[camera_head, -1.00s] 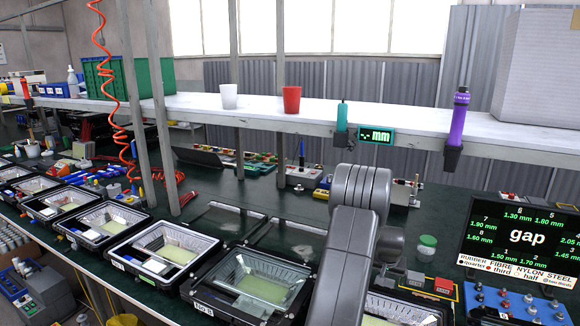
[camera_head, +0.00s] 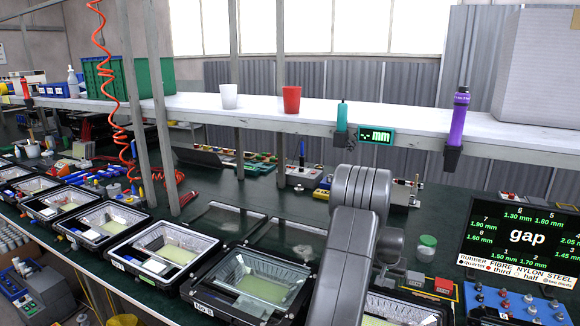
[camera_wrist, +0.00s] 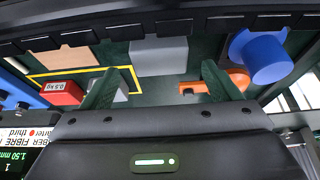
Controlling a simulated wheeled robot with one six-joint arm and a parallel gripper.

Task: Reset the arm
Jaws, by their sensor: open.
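My gripper (camera_wrist: 160,72) shows in the wrist view, its two dark green fingers spread wide apart with nothing between them. Past the fingers lie a grey block (camera_wrist: 159,56), a red 0.5 kg weight (camera_wrist: 62,93) and an orange piece (camera_wrist: 225,80). I cannot tell from this view how far the fingers are from them. In the head view my grey arm rises at the lower middle and covers part of the bench; the gripper itself is not visible there.
Black floodlight housings (camera_head: 190,283) line the bench's front edge. Above the bench runs a white shelf (camera_head: 255,113) with a white cup (camera_head: 229,96), a red cup (camera_head: 291,99) and a purple tool (camera_head: 458,118). A gap display (camera_head: 525,237) stands at right. A blue cylinder (camera_wrist: 268,58) shows in the wrist view.

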